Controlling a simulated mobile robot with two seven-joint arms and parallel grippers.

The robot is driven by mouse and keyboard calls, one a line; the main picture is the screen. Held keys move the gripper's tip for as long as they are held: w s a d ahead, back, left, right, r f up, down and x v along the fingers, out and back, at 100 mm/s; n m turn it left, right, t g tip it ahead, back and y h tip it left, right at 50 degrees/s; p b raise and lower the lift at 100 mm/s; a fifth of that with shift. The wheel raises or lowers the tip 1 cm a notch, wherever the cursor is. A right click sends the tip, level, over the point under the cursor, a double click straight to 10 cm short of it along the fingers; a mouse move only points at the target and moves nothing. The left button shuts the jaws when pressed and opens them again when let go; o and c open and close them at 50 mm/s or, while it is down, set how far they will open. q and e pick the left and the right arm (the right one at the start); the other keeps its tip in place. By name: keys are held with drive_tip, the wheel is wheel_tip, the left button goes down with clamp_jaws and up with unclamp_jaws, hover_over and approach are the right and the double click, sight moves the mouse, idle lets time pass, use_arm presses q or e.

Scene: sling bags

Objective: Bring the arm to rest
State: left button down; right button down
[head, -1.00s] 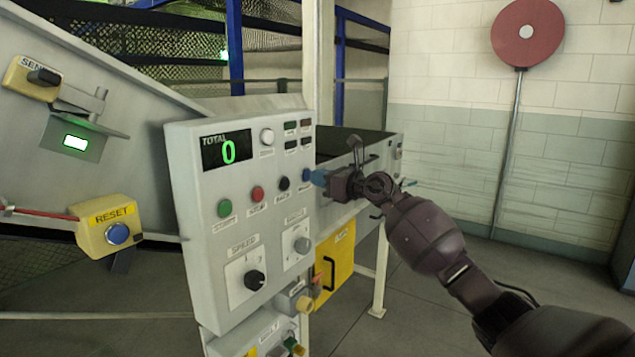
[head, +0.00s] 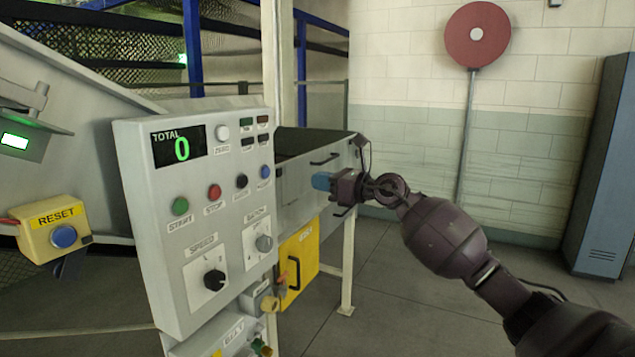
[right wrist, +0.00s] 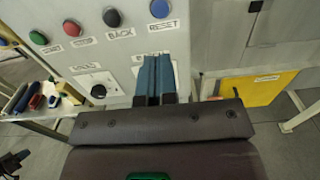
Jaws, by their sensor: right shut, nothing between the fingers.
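My right gripper (head: 322,181) is in the head view, to the right of the grey control panel (head: 150,255) and in front of the metal machine body. Its blue fingertips point left toward the panel and stand apart from the panel's buttons in the picture. In the right wrist view the two blue fingers (right wrist: 154,80) lie side by side, shut with nothing between them. The panel's blue reset button (right wrist: 160,8) shows just beyond them.
A yellow box (head: 299,265) hangs under the machine. A yellow reset box (head: 55,230) is at left. A red disc on a pole (head: 477,35) and a blue locker (head: 603,170) stand at right. The floor (head: 400,300) between is clear.

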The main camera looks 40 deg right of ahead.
idle(0.8)
drive_tip(key=s+a+f+m+t+h, duration=0.1)
drive_tip(key=s+a+f+m+h, duration=0.15)
drive_tip(key=f+m, duration=0.6)
drive_tip(key=s+a+f+m+h, duration=0.25)
drive_tip(key=f+m, duration=0.35)
drive_tip(key=m, duration=0.5)
drive_tip(key=s+a+f+m+t+h, duration=0.1)
drive_tip(key=s+a+f+m+h, duration=0.15)
drive_tip(key=f+m, duration=0.65)
drive_tip(key=s+a+f+m+g, duration=0.3)
drive_tip(key=s+a+f+m, duration=0.2)
drive_tip(key=s+f, duration=0.6)
drive_tip(key=s+a+f+m+g, duration=0.4)
drive_tip(key=s+a+f+m, duration=0.2)
drive_tip(key=s+f, duration=0.6)
drive_tip(key=shift+a, duration=1.15)
